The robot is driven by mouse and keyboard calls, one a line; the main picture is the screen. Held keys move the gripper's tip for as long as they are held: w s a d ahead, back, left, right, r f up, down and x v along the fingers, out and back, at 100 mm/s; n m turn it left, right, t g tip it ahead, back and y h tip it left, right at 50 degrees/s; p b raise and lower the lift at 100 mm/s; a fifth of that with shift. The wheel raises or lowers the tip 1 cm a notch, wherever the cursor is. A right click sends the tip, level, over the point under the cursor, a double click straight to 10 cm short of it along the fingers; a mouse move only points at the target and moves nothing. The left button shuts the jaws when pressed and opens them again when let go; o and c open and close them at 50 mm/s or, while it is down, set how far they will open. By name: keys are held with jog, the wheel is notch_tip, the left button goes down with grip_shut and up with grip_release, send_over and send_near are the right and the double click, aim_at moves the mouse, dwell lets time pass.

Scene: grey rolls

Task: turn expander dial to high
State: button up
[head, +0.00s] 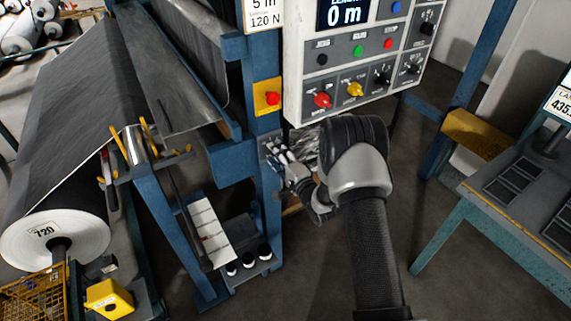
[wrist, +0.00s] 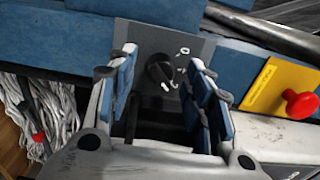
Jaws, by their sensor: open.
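The expander dial (wrist: 160,70) is a black round knob on a grey plate (wrist: 203,47) fixed to the blue frame. In the wrist view it lies between my gripper's (wrist: 164,60) two blue-padded fingers. The fingers are apart, with a gap on each side of the knob, and nothing is held. Small white marks sit on the plate to the right of the knob, too small to read. A white mark shows near the knob's lower edge; I cannot tell its setting surely. In the head view my gripper (head: 277,153) is at the blue post, and the dial is not clearly visible.
A yellow plate with a red stop button (head: 272,98) is on the post just above; it shows right of the gripper in the wrist view (wrist: 301,104). A white control panel (head: 345,103) with knobs is above right. Whitish strands (wrist: 50,118) hang lower left in the wrist view.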

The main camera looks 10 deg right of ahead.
jog(key=v, duration=1.1)
jog(key=shift+w+r, duration=0.1)
notch_tip(320, 180, up, 8)
jog(key=w+d+n+g+h, duration=0.1)
jog(key=w+n+g+h, duration=0.15)
jog(key=n, duration=0.25)
jog(key=s+d+r+n+g+h, duration=0.1)
jog(key=s+r+n+g+h, duration=0.25)
jog(key=s+r, duration=0.45)
jog(key=s+a+r+n+g, duration=0.2)
jog(key=s+n+g, duration=0.1)
jog(key=s, duration=1.2)
jog(key=s+a+r+n+g, duration=0.3)
jog(key=s, duration=1.2)
jog(key=shift+a+r+g, duration=0.2)
jog(key=shift+r+g, duration=0.05)
jog(key=shift+g, duration=0.05)
